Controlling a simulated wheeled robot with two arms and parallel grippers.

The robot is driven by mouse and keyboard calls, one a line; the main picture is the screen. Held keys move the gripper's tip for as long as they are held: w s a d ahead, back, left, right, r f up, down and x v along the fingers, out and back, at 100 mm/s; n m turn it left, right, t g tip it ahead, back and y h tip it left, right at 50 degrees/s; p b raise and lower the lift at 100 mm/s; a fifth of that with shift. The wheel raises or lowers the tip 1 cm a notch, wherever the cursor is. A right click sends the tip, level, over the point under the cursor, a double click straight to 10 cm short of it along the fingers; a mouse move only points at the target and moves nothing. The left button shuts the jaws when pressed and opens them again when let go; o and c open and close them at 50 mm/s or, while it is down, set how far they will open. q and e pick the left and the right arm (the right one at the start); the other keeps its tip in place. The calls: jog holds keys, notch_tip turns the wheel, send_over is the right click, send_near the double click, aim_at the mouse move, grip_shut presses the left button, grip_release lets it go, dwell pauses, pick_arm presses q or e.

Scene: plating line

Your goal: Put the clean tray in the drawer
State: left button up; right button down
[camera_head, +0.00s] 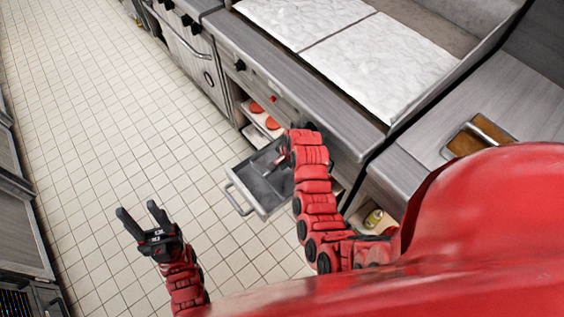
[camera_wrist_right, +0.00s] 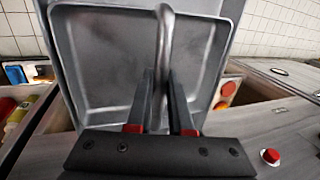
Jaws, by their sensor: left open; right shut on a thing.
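My left gripper (camera_head: 143,220) is open and empty above the floor.
A shelf with red patties (camera_head: 257,107) lies beside the drawer. A shelf with a bottle (camera_head: 373,218) is on the other side. The griddle (camera_head: 370,60) is above, and a brown-filled pan (camera_head: 480,132) sits on the right counter. The tiled floor (camera_head: 90,120) at left is clear.

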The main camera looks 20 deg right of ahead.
jog(key=shift+f, duration=0.1)
jog(key=c, duration=0.8)
grip_release()
jog(key=p+v, duration=0.1)
jog(key=v, duration=1.1)
jog(key=shift+p, duration=0.3)
